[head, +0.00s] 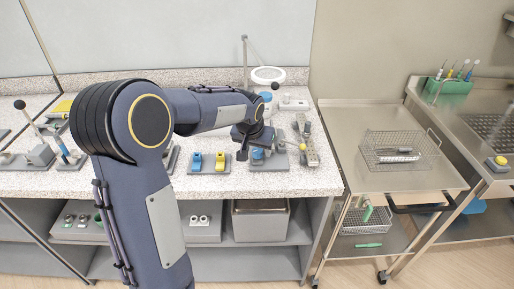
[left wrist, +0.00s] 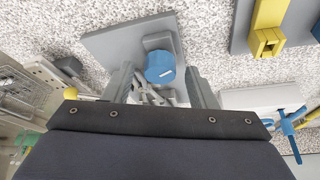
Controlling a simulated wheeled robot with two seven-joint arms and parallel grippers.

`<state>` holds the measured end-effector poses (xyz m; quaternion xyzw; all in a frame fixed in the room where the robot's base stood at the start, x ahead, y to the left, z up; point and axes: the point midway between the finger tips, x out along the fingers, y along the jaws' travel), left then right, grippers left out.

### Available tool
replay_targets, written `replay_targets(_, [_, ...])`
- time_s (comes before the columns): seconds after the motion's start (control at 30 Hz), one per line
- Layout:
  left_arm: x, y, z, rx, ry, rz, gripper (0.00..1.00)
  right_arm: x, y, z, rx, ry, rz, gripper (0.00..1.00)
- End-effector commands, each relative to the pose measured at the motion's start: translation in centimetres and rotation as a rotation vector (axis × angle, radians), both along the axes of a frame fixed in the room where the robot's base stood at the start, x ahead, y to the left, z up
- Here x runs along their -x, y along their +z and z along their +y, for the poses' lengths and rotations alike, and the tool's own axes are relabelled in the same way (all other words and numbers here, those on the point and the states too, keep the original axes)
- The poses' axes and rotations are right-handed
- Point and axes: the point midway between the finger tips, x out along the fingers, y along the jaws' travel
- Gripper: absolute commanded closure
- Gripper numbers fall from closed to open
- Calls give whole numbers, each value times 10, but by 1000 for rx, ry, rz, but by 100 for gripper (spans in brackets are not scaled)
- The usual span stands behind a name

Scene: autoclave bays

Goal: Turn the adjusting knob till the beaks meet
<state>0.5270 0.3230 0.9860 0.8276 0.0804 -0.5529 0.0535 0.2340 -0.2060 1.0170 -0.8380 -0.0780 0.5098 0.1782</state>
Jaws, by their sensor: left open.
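The blue adjusting knob (head: 258,154) sits on a grey block on a grey base plate (head: 270,166) on the speckled bench. In the left wrist view the knob (left wrist: 160,67) shows from close up with a white mark on its face. My left gripper (left wrist: 161,86) is open, with one grey finger on each side of the knob. I see a gap on each side, and cannot tell how deep the knob lies between the fingers. Metal parts show just below the knob, partly hidden by my gripper; I cannot make out the beaks. My right gripper is out of view.
A yellow piece (head: 196,161) and a blue piece (head: 220,161) stand on a plate left of the knob. A grey fixture (head: 309,152) with yellow tips stands close on the right. A ringed magnifier (head: 268,75) stands behind. A steel cart (head: 385,185) is beyond the bench's right edge.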

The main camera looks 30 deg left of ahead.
Motion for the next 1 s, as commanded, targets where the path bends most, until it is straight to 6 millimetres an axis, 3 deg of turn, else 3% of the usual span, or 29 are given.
replay_targets(0.2, [0, -1, 0, 0, 0, 0, 48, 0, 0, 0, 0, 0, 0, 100])
replay_targets(0.53, [0, 0, 0, 0, -1, 0, 92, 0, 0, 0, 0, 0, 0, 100])
replay_targets(1.0, [0, -1, 1, 1, -111, 1, 93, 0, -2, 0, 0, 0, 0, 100])
